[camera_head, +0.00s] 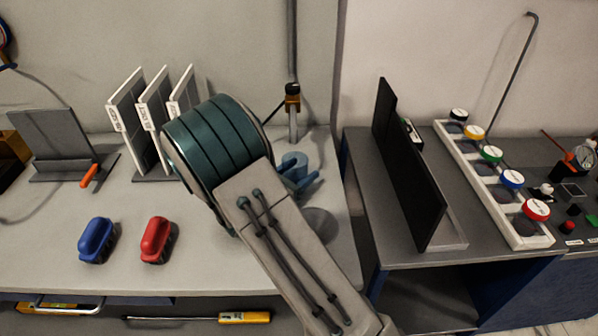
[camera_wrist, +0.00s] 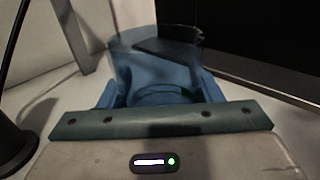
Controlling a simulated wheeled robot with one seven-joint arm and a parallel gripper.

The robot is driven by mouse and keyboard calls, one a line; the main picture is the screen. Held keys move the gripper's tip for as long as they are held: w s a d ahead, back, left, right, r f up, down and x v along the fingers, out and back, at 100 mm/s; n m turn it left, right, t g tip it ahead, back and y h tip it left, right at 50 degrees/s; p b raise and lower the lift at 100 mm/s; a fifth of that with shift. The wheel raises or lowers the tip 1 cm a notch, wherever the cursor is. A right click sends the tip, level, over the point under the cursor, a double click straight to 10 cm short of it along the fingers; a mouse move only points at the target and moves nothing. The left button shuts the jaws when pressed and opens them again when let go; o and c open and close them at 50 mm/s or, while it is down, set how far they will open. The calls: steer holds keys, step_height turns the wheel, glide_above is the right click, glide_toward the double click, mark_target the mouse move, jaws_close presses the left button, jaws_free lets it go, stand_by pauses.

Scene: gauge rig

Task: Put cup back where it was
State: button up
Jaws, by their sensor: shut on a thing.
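The cup (camera_head: 293,161) is bluish and small in the head view, just right of my arm's large green joint, which hides part of it. In the wrist view the cup (camera_wrist: 154,72) looks blue-grey and partly see-through, with a dark shape showing at its upper right. My gripper (camera_wrist: 158,90) has blue fingers on both sides of the cup and is shut on it. In the head view my gripper (camera_head: 301,181) is mostly hidden by my arm. A shadow lies on the bench below; the gap under the cup is hard to judge.
A vertical post (camera_head: 292,70) stands just behind the cup. White panels (camera_head: 155,120) stand in a rack at left, with blue (camera_head: 96,240) and red (camera_head: 157,240) brushes in front. Right of a gap, a dark screen (camera_head: 408,165) and a tray of lidded jars (camera_head: 497,185) fill another bench.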

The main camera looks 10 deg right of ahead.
steer(key=shift+f, duration=0.2)
steer(key=o, duration=1)
steer(key=shift+c, duration=0.2)
steer(key=shift+r, duration=0.1)
steer(key=shift+r, duration=0.2)
steer(key=v, duration=1.2)
steer(key=shift+f, duration=0.1)
